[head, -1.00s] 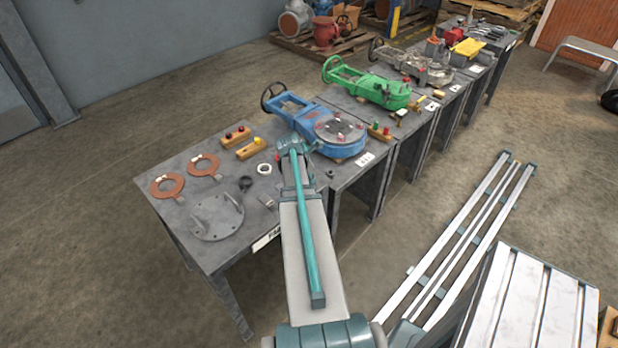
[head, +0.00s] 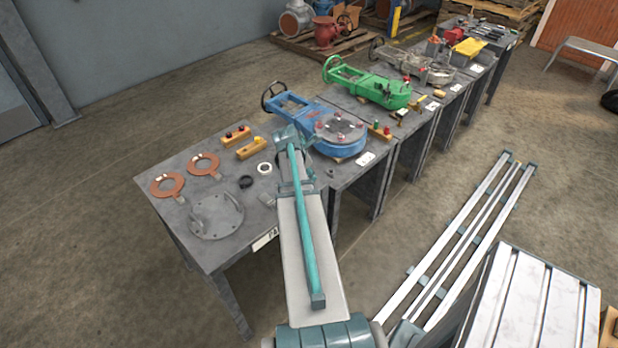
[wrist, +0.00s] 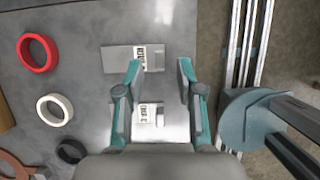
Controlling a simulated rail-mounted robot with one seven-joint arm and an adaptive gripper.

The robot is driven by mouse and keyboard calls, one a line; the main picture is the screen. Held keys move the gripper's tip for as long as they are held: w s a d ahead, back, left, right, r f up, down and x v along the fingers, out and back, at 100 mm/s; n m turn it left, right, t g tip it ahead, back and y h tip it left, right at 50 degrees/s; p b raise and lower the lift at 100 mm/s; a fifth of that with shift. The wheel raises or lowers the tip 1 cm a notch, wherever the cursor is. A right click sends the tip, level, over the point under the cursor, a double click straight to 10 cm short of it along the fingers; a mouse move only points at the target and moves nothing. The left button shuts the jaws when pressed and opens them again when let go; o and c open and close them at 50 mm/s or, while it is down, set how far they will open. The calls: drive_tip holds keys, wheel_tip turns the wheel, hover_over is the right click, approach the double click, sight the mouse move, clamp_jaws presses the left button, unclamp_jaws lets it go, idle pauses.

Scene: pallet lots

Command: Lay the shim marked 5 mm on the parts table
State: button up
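My gripper (wrist: 160,66) is open and empty, pointing down above a grey metal table in the wrist view. A flat grey plate with a white label (wrist: 117,58) lies below the fingertips, its right part between them. A second small plate with a white label (wrist: 160,117) lies between the fingers, nearer the palm. The label print is too small to read surely, so I cannot tell which is 5 mm. In the head view my arm covers most of this spot. The near table (head: 232,182) carries a partly readable sign (head: 265,238) on its front edge.
The near table also holds copper rings (head: 166,184), a grey flange (head: 215,216), wooden blocks (head: 250,148), a black ring (head: 245,182) and a white ring (head: 264,168). A red ring (wrist: 38,68) shows in the wrist view. A blue valve body (head: 340,147) stands beyond.

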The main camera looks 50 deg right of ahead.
drive_tip(key=v, duration=0.9)
drive_tip(key=shift+b, duration=0.35)
